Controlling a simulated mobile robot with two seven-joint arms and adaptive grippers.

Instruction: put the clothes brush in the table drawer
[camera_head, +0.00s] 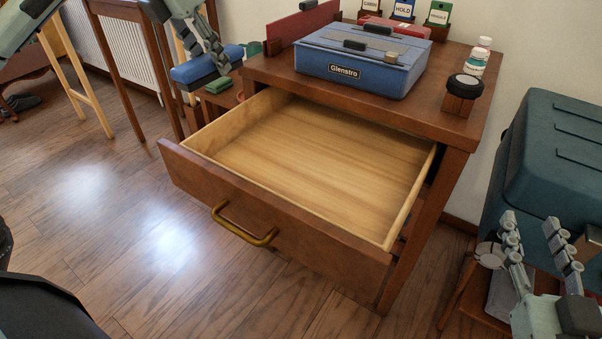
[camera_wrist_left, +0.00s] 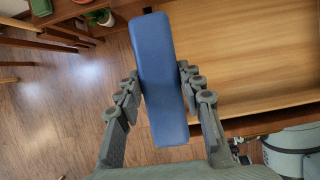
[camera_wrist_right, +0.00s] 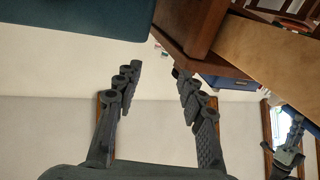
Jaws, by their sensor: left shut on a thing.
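The clothes brush (camera_head: 203,68), a long blue block with a darker underside, is held in my left gripper (camera_head: 208,50). In the left wrist view the brush (camera_wrist_left: 163,80) lies between both fingers of my left gripper (camera_wrist_left: 160,92), which are shut on its sides. It is in the air beyond the left rear corner of the drawer. The table drawer (camera_head: 315,155) is pulled well open, its bare wooden floor empty, with a brass handle (camera_head: 243,228) on its front. My right gripper (camera_head: 540,250) is open and empty at the lower right; its spread fingers show in the right wrist view (camera_wrist_right: 158,85).
On the tabletop (camera_head: 425,112) stand a blue Glenstro box (camera_head: 362,60), a white bottle (camera_head: 479,58) and a round black-topped block (camera_head: 463,90). A large teal case (camera_head: 560,150) is at the right. A small green item (camera_head: 218,86) lies just under the brush. The space above the drawer is clear.

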